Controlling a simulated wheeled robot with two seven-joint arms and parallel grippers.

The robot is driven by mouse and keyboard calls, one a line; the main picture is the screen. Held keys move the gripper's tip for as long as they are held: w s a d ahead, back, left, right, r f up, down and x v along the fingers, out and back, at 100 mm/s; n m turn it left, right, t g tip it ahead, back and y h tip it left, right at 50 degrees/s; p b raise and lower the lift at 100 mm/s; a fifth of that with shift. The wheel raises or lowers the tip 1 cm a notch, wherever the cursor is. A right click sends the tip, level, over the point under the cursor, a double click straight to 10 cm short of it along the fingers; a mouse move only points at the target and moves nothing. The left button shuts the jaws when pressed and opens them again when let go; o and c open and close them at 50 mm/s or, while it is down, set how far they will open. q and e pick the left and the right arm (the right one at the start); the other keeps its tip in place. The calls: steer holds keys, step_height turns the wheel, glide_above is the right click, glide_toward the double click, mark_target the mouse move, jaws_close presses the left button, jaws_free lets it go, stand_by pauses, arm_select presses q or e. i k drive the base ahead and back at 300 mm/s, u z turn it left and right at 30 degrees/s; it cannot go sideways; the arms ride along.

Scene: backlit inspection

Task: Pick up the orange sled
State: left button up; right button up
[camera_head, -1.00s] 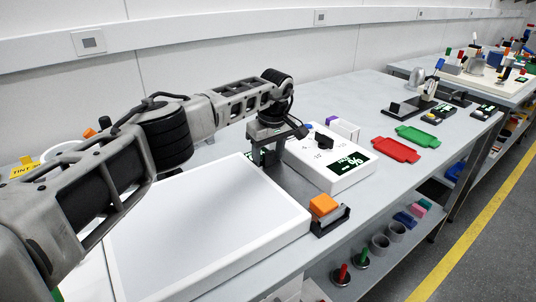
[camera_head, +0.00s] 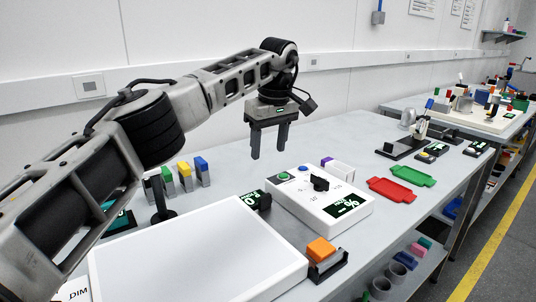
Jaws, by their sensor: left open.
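The orange sled (camera_head: 320,249) is a small orange block in the head view. It sits in a black holder (camera_head: 329,267) near the table's front edge, just right of the white light panel's corner. My left gripper (camera_head: 269,153) is open and empty, fingers pointing down. It hangs above the table, behind the white control box and up from the sled in the picture, well apart from it. My right gripper is out of view.
The large white panel (camera_head: 205,255) fills the near left table. The white control box (camera_head: 315,203) with a black knob stands behind the sled. Red (camera_head: 391,190) and green (camera_head: 413,176) trays lie to the right. Several coloured blocks stand at the back left.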

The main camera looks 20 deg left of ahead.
mark_target(320, 249)
steer(key=k, duration=1)
